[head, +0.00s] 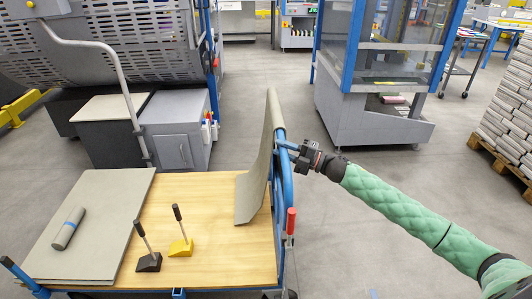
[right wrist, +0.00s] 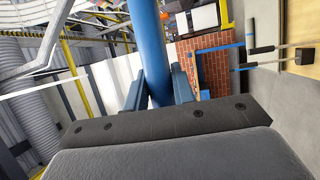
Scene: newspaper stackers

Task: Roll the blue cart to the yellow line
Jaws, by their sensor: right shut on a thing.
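The blue cart has a blue tube frame and a light wooden deck (head: 215,205), in the lower left of the head view. Its blue tubular handle (head: 287,190) stands at the deck's right end. My right gripper (head: 289,148) is shut on the upper part of this handle, reaching it from the right. In the right wrist view the blue tube (right wrist: 150,50) runs between the two fingers (right wrist: 158,92). My left gripper is not in view. I cannot make out a yellow line on the floor.
The deck carries grey sheets (head: 95,220), a grey roll (head: 68,228) and black and yellow lever tools (head: 181,246). A grey cabinet (head: 178,140) stands behind the cart. A blue-framed machine (head: 365,120) and stacked paper (head: 508,115) stand farther right. Floor between them is clear.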

